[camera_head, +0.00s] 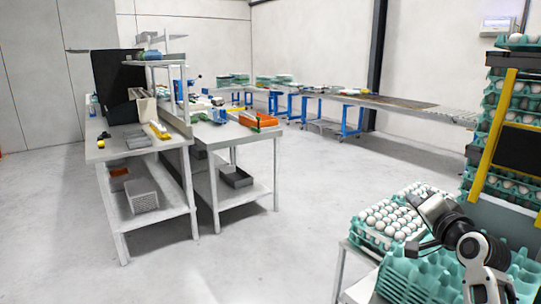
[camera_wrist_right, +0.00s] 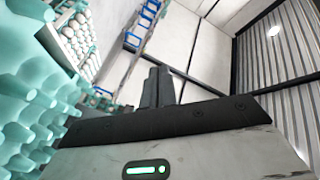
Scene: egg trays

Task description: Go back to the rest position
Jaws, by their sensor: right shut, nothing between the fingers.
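My right arm comes in at the lower right of the head view. Its gripper (camera_head: 416,198) is above the teal egg trays. In the right wrist view the two dark fingers of the right gripper (camera_wrist_right: 158,85) are together, with nothing between them. A stack of teal trays with white eggs (camera_head: 362,237) stands just left of and below the gripper. An empty teal tray stack (camera_head: 400,284) is nearer, partly hidden by my arm. In the right wrist view teal tray cups (camera_wrist_right: 28,110) are close on the left. My left gripper is not in view.
A tall rack of egg trays with a yellow post (camera_head: 494,135) stands at the right edge. Metal worktables (camera_head: 115,150) with boxes are at the left. A long conveyor (camera_head: 400,104) runs along the back wall. The grey floor (camera_head: 290,200) between is clear.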

